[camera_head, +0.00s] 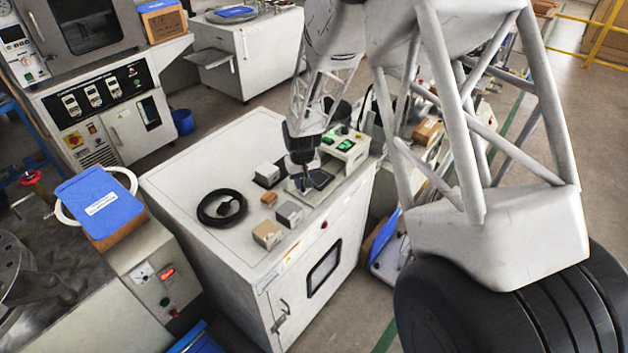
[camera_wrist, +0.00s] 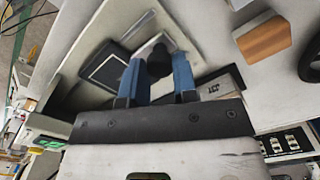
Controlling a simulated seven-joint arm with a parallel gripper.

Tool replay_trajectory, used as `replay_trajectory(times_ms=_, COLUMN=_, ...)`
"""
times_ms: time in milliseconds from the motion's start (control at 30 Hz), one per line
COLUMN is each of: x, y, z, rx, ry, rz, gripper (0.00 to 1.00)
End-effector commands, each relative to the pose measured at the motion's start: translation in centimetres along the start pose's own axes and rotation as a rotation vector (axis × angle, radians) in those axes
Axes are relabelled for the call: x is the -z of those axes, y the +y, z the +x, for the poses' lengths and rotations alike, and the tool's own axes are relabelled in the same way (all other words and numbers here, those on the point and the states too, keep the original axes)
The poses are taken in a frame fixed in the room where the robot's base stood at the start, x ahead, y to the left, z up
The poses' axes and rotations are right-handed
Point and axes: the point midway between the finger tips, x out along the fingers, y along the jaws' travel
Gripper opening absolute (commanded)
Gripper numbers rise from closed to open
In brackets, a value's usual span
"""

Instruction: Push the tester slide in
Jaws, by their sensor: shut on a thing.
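The tester (camera_head: 345,147), a pale unit with green lit parts, stands on the white cabinet top. In front of it lies a light base plate (camera_head: 327,192) with a dark square panel (camera_head: 320,179), which also shows in the wrist view (camera_wrist: 104,68). My gripper (camera_head: 302,184) points down over the plate's left part. In the wrist view its blue fingers are on either side of a black knob (camera_wrist: 159,62), shut on it. The knob seems to belong to the tester slide; the slide's body is mostly hidden by my fingers.
The cabinet's left part is clear.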

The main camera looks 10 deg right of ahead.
Motion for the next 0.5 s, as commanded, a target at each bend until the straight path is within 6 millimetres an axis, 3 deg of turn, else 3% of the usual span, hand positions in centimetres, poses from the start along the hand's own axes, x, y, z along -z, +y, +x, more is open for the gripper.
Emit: replay_trajectory(times_ms=500, x=0.7, y=1.1, z=0.0, rx=0.0, ry=0.0, rz=0.0, gripper=0.1)
